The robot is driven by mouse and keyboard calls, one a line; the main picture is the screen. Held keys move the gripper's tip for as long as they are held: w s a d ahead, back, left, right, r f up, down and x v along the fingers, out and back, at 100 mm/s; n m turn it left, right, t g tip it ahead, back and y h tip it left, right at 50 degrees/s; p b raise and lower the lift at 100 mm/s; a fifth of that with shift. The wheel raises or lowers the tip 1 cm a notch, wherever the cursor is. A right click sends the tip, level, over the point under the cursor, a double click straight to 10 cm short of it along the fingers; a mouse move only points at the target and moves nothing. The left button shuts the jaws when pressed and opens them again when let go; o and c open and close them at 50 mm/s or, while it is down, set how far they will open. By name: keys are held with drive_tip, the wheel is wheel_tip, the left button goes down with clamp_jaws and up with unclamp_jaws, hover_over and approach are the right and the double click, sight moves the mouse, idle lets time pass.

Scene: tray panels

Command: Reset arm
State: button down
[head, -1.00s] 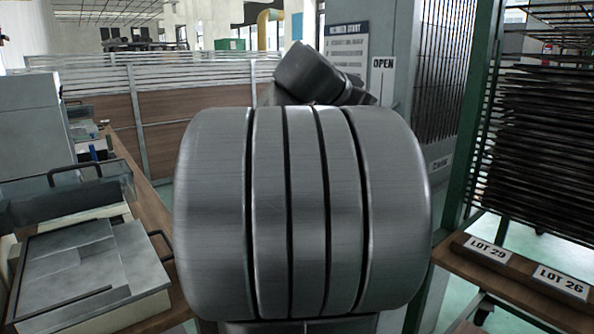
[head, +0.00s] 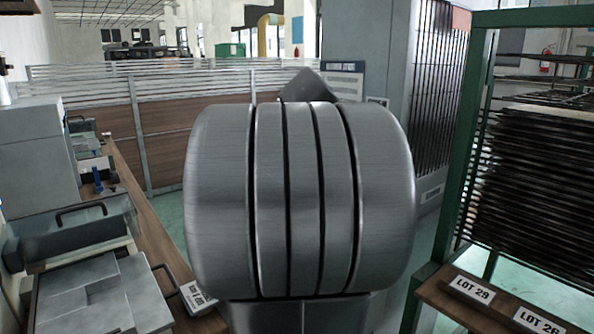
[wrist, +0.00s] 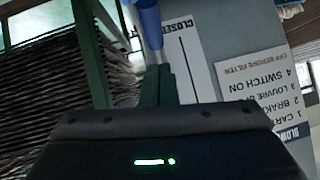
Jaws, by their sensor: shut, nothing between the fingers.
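My gripper (wrist: 158,84) shows in the wrist view as two narrow dark fingers close together, shut and empty. Its black body with a green light fills the bottom of that view. A blue bar (wrist: 148,22) stands just beyond the fingertips; I cannot tell whether they touch. Behind it is a white placard reading CLOSED (wrist: 188,55), seen turned, and to its right an upside-down instruction sheet (wrist: 262,85). In the head view my own large grey arm link covers the middle and hides the gripper. Part of the sheet (head: 343,82) shows above it.
A green-framed rack (head: 470,140) of dark trays stands at right, with LOT 29 (head: 472,289) and LOT 26 (head: 538,322) labels on its wooden ledge. At left is a wooden bench (head: 150,240) with a grey lidded box (head: 95,300). A low partition (head: 165,130) stands behind.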

wheel_tip(320, 180, up, 8)
drive_tip(key=w+d+g+y+p, duration=0.2)
drive_tip(key=g+y+p, duration=0.1)
drive_tip(key=p, duration=1.8)
drive_tip(key=shift+d+f+m+g+y+p, duration=0.15)
drive_tip(key=shift+d+m+g+y+p, duration=0.2)
drive_tip(key=shift+y, duration=0.35)
drive_tip(key=shift+a+f, duration=0.1)
drive_tip(key=shift+a, duration=0.1)
